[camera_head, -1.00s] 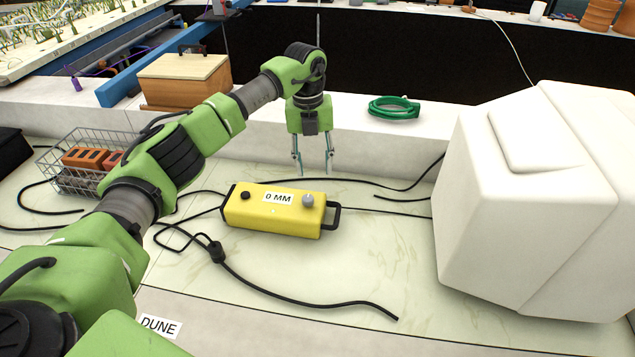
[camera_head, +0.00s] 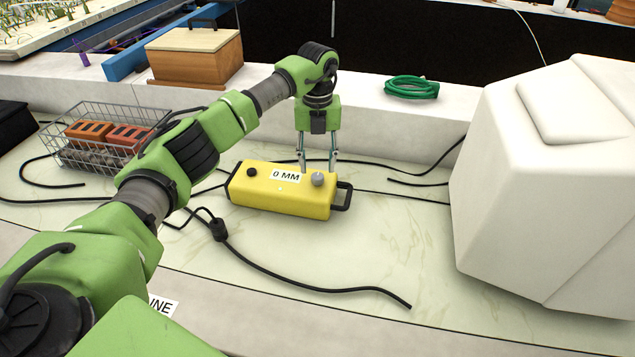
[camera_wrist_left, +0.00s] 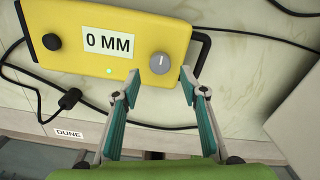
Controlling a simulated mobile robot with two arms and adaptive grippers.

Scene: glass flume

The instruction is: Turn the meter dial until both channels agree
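The yellow meter box (camera_head: 268,200) lies on the pale marbled bench top, labelled "0 MM" (camera_head: 285,175). Its grey dial (camera_head: 317,179) is near the right end and a black knob (camera_head: 251,172) near the left end. In the left wrist view the dial (camera_wrist_left: 160,63) has a light pointer mark standing upright, and a small green light (camera_wrist_left: 109,71) glows below the label. My left gripper (camera_head: 318,170) is open, pointing down at the box's dial end. In the wrist view its fingertips (camera_wrist_left: 160,84) are apart, just short of the dial, with nothing between them. My right gripper is not in view.
Black cables (camera_head: 320,290) lie around the box. A wire basket (camera_head: 75,155) with orange bricks stands left, a white bulky casing (camera_head: 540,190) right. A green hose coil (camera_head: 411,88) and a wooden box (camera_head: 195,58) sit on the ledge behind.

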